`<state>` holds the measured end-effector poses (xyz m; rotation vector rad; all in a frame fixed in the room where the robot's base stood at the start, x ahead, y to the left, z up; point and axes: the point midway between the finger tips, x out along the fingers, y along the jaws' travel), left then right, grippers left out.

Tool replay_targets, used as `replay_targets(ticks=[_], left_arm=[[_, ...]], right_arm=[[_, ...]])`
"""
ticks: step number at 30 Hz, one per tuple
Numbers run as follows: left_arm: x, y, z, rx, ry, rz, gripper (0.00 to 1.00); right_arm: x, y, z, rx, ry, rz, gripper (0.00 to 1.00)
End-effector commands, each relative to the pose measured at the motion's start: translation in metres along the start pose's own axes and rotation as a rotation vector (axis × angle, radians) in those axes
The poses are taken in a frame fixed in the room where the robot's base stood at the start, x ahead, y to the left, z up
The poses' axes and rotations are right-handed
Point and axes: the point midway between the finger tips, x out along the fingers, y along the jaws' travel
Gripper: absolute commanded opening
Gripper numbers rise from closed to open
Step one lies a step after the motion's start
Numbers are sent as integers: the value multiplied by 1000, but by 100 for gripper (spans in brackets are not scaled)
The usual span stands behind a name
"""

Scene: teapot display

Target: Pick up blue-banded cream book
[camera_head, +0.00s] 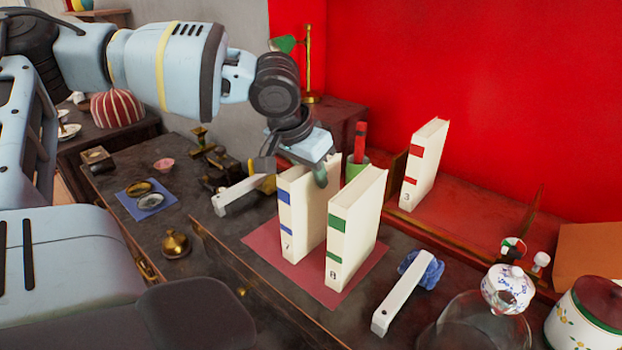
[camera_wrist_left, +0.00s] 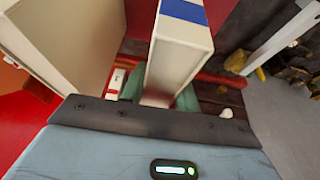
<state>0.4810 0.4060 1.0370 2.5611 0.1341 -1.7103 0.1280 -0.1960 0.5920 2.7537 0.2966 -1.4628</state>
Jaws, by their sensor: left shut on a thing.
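The blue-banded cream book (camera_head: 301,216), numbered 7, stands upright on a red mat (camera_head: 262,243) on the dark cabinet top. My left gripper (camera_head: 322,172) reaches down over its top from behind and is shut on it. In the left wrist view the book (camera_wrist_left: 180,55), with its blue band, rises between the green-tinted fingers (camera_wrist_left: 158,92). The fingertips are partly hidden by the book in the head view. My right gripper is not in view.
A green-banded cream book (camera_head: 354,225), numbered 8, stands close to the right. A red-banded book (camera_head: 424,165) stands on the shelf behind. A white-handled tool (camera_head: 400,295), a glass jar (camera_head: 475,325) and a brass bell (camera_head: 175,244) are nearby.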

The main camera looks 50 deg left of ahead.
Motion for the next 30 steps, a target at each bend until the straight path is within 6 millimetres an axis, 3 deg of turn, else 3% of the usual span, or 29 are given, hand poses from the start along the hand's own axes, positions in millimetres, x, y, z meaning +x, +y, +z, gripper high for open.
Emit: replay_targets(ticks=[8, 14, 24, 30], left_arm=[[-8, 0, -5, 0, 7, -1, 0], [-38, 0, -18, -1, 10, -2, 0], [-65, -10, 27, -1, 11, 6, 0], [-73, -15, 43, -5, 8, 3, 0]], right_arm=[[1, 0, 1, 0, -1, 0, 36], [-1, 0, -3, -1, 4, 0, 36], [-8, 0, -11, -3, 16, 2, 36], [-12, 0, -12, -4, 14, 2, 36]])
